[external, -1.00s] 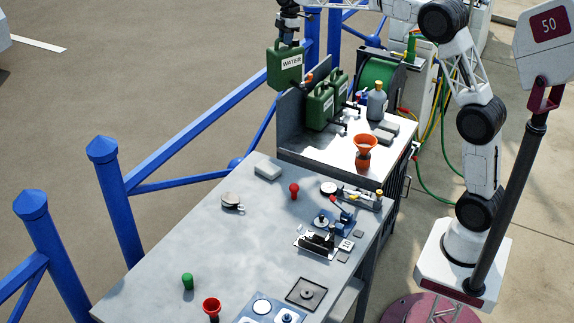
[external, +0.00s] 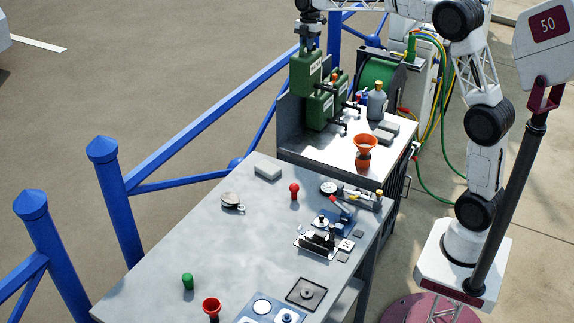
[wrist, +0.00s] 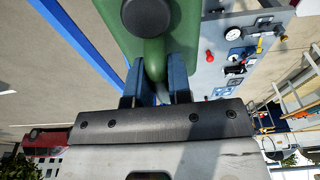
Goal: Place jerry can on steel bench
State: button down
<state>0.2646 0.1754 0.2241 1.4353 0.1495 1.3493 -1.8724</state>
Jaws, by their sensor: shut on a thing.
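The held green jerry can (external: 305,76) hangs upright from my gripper (external: 309,42), in front of and above the other green cans on the cabinet at the back. My gripper is shut on its handle. In the wrist view the blue fingers (wrist: 155,86) clasp the green handle (wrist: 154,58), with a black cap (wrist: 146,17) beyond. The grey steel bench (external: 235,255) stands nearer the camera, below and away from the held can. Its surface also shows in the wrist view (wrist: 208,78).
Two green cans (external: 320,110) stand on the cabinet top (external: 310,150), with a grey bottle (external: 376,102) and an orange funnel (external: 367,143). The bench's right side holds several fittings and gauges; its left-middle is mostly bare. A blue railing (external: 200,125) runs behind.

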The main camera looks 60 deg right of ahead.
notch_tip(320, 180, down, 16)
jog(key=shift+r, duration=0.1)
dwell(0.5)
jog(key=shift+f, duration=2.5)
jog(key=shift+f, duration=2.6)
jog(key=c, duration=1.1)
grip_release()
jog(key=shift+f, duration=0.15)
jog(key=shift+o, duration=0.2)
